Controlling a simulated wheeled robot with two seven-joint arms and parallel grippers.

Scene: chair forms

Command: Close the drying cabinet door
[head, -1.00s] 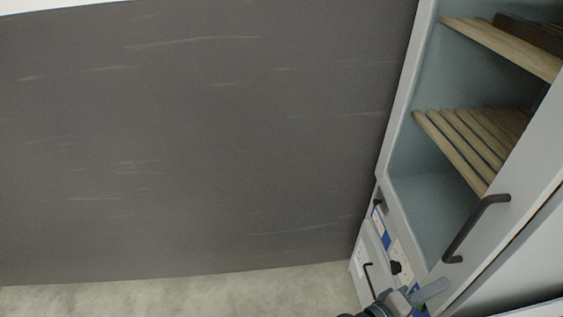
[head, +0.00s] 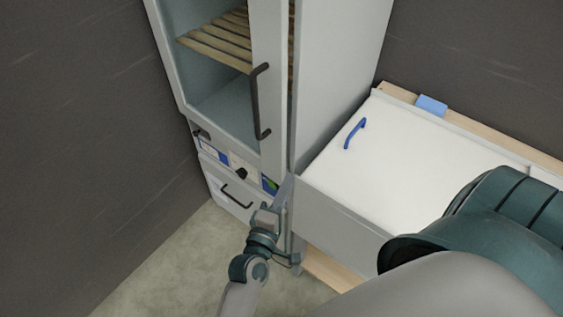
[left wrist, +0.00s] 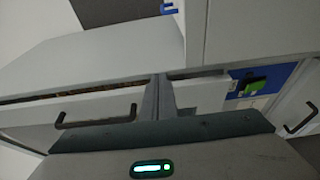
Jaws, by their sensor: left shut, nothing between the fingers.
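The drying cabinet (head: 172,60) is a tall grey unit with a pale blue inside and slatted wooden shelves, left of centre in the head view. Its grey door (head: 268,40), with a dark bar handle (head: 256,100), stands partly open, so the shelves show to its left. My left gripper (head: 286,188) is shut and empty just below the door's lower edge. I cannot tell whether it touches the door. In the left wrist view its fingers (left wrist: 160,97) point away from me, with the grey door panel (left wrist: 262,30) at upper right. My right gripper is out of view.
Below the opening are a control panel with a dark knob (head: 241,173) and a lower front with a dark handle (head: 236,195). A white-topped chest with a blue handle (head: 355,133) stands close on the right. Floor (head: 165,255) is clear at lower left.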

